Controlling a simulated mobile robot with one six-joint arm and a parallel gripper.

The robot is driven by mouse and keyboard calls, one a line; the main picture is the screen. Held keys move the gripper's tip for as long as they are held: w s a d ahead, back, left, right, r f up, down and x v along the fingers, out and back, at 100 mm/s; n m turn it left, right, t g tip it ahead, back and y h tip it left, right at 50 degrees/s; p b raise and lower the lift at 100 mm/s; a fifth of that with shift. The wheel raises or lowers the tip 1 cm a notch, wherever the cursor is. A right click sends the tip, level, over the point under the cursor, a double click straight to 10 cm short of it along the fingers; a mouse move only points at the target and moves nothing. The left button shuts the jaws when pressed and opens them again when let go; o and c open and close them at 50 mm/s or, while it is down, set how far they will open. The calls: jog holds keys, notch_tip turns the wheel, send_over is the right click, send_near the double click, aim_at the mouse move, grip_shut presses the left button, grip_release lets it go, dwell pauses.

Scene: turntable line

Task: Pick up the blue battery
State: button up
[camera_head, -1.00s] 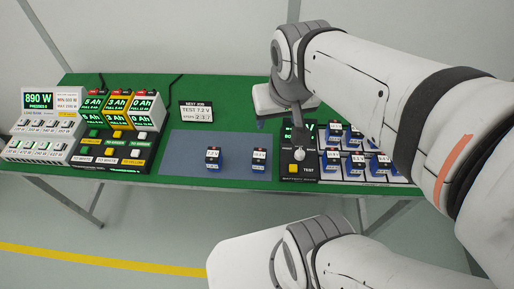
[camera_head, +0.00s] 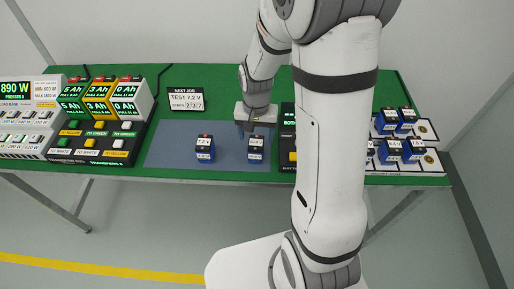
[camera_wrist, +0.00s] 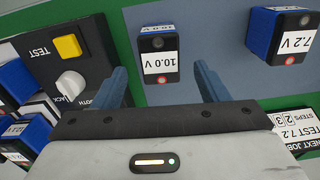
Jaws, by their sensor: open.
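Two blue batteries with black tops stand on the grey-blue mat (camera_head: 176,158). The left one (camera_head: 205,150) reads 7.2 V; it also shows at the right of the wrist view (camera_wrist: 284,36). The right one (camera_head: 256,155) seems to read 10.0 V, as its label does in the wrist view (camera_wrist: 158,48). My gripper (camera_head: 254,128) is open, just above and behind the right battery. In the wrist view its blue fingers (camera_wrist: 160,78) stand either side of the 10.0 V battery, apart from it. More blue batteries (camera_head: 406,120) stand in the rack at the right, partly hidden by my arm.
A sign (camera_head: 187,99) reads "NEXT JOB TEST 7.2 V". A black tester with a yellow button (camera_wrist: 68,47) and a knob is beside the mat, mostly hidden by my arm in the head view. Colored transfer units (camera_head: 100,140) and a load bank (camera_head: 30,120) stand at the left.

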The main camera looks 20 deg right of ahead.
aim_at(256, 143)
jog(key=f, duration=0.5)
jog(key=shift+s+a+f+p, duration=0.1)
jog(key=shift+s+f+p, duration=0.2)
jog(key=shift+f, duration=0.05)
jog(key=shift+c, duration=0.5)
jog(key=c, duration=1.2)
